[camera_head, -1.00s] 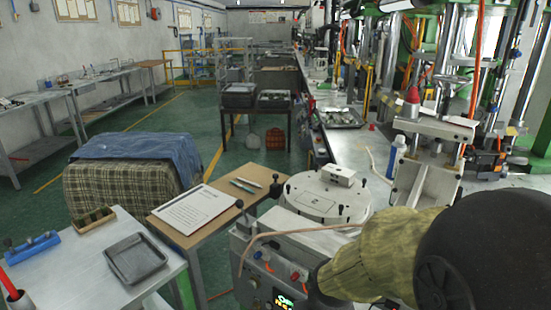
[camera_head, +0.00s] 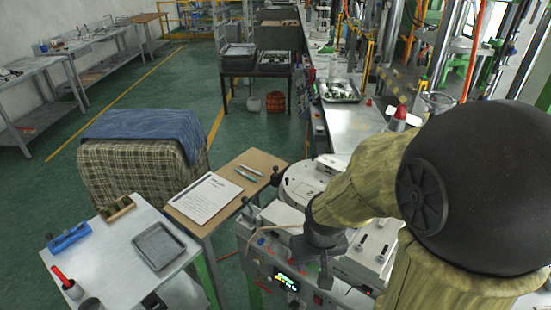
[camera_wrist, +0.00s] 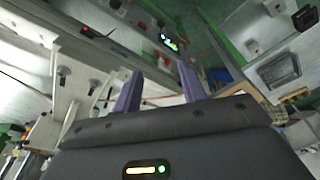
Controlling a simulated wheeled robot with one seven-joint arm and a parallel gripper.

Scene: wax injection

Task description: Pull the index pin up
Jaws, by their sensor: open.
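My gripper (camera_head: 326,277) hangs over the front of the wax machine, above and right of its lit display (camera_head: 287,282). In the wrist view its two purple fingers (camera_wrist: 160,88) stand apart with nothing between them. A dark knob (camera_head: 277,177) stands at the left side of the round white turntable (camera_head: 300,182), and a smaller black knob (camera_head: 245,202) is on the machine's left corner. I cannot tell which knob is the index pin. Both are apart from my gripper. My arm hides much of the turntable's right side. Neither knob can be made out surely in the wrist view.
A wooden side table (camera_head: 226,222) with a paper sheet (camera_head: 209,198) is left of the machine. A metal table (camera_head: 115,270) with a grey tray (camera_head: 159,246) is at lower left. Upright posts (camera_wrist: 65,78) on a pale plate show in the wrist view. Floor is free beyond.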

